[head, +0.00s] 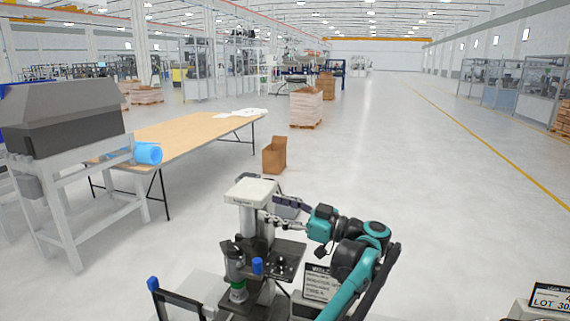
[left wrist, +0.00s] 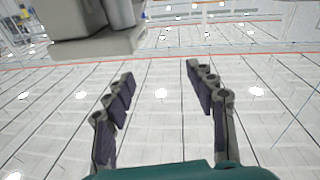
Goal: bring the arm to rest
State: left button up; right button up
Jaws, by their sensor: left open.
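My left gripper (head: 275,208) is at the end of the teal and dark arm in the lower middle of the head view. Its fingers point left, close to the white head of a bench machine (head: 252,191). In the left wrist view my left gripper (left wrist: 160,76) is open, with its two dark padded fingers wide apart and nothing between them. A grey block-like part (left wrist: 98,45) shows at the top left there. Whether the fingers touch the machine cannot be told. My right gripper is not in view.
A wooden-topped table (head: 190,133) stands at the left with a blue roll (head: 148,154) near its end. A grey machine on a stand (head: 65,120) is at far left. A cardboard box (head: 274,157) sits on the floor.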

pick_arm(q)
jog(key=w+a+r+m+t+h+b, duration=0.2)
jog(key=w+a+r+m+t+h, duration=0.1)
jog(key=r+m+t+h, duration=0.85)
jog(key=s+a+f+m+g+h+b, duration=0.1)
jog(key=s+f+m+g+h, duration=0.15)
jog(key=s+f+h, duration=0.55)
jog(key=s+a+f+m+g+h+b, duration=0.1)
jog(key=s+f+m+g+h, duration=0.15)
jog(key=s+f, duration=0.7)
jog(key=s+a+f+g+y, duration=0.1)
jog(key=s+a+f+g, duration=0.1)
jog(key=s+f, duration=0.3)
jog(key=s+a+f+n+g+y, duration=0.1)
jog(key=s+f, duration=0.5)
jog(key=f, duration=0.6)
jog(key=s+a+f+n+g+y, duration=0.1)
jog(key=s+a+f+g+y, duration=0.1)
jog(key=s+a+f+g, duration=0.2)
jog(key=s+a+f, duration=0.1)
jog(key=a+f, duration=0.2)
jog(key=f, duration=0.2)
jog(key=shift+s+f+y, duration=0.2)
jog(key=shift+f+y, duration=0.1)
